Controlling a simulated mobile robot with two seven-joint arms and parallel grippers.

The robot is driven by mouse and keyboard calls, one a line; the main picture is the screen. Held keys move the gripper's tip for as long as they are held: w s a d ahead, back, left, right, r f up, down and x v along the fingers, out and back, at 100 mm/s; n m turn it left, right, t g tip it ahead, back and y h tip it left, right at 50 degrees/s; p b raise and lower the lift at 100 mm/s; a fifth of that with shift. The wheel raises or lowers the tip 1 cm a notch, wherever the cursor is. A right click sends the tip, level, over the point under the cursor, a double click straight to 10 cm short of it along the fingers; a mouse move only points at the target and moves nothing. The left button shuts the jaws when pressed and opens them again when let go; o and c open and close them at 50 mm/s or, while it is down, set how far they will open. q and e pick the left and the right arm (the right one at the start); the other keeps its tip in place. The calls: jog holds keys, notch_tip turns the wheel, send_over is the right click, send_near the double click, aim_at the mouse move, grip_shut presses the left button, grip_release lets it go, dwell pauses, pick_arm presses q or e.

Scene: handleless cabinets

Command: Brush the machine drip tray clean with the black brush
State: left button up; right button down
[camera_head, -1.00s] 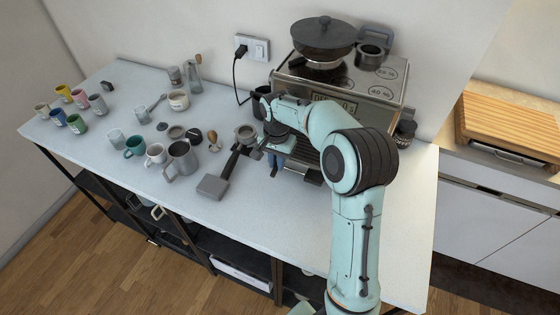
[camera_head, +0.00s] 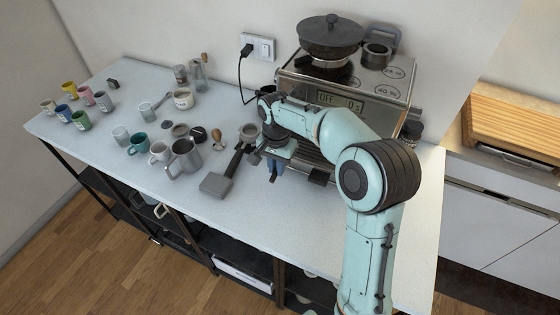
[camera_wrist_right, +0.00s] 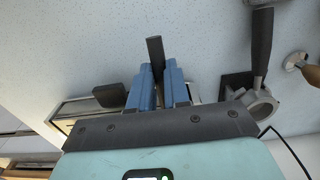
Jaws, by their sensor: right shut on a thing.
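The espresso machine (camera_head: 345,88) stands at the back right of the table. Its drip tray is low at the front, largely hidden behind my right arm. My right gripper (camera_head: 273,172) is in front of the machine's left part, with its blue fingers pointing down. In the right wrist view the fingers (camera_wrist_right: 158,90) are shut on the black brush (camera_wrist_right: 155,50), whose dark end sticks out beyond them. In that view the machine's metal edge (camera_wrist_right: 75,108) lies to the left of the fingers, apart from the brush. My left gripper is out of view.
A steel pitcher (camera_head: 184,157) and several cups stand farther left. The table's front right is clear.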

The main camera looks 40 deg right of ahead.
aim_at(271, 179)
jog(key=a, duration=0.1)
jog(key=s+a, duration=0.1)
jog(key=a+b, duration=0.1)
jog(key=shift+s, duration=0.25)
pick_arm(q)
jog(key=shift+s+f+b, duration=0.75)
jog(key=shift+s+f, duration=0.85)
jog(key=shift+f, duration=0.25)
pick_arm(e)
jog(key=s+a, duration=0.2)
jog(key=a, duration=0.3)
jog(key=shift+s+a+r, duration=0.25)
jog(key=shift+s+r, duration=0.1)
jog(key=shift+r, duration=0.05)
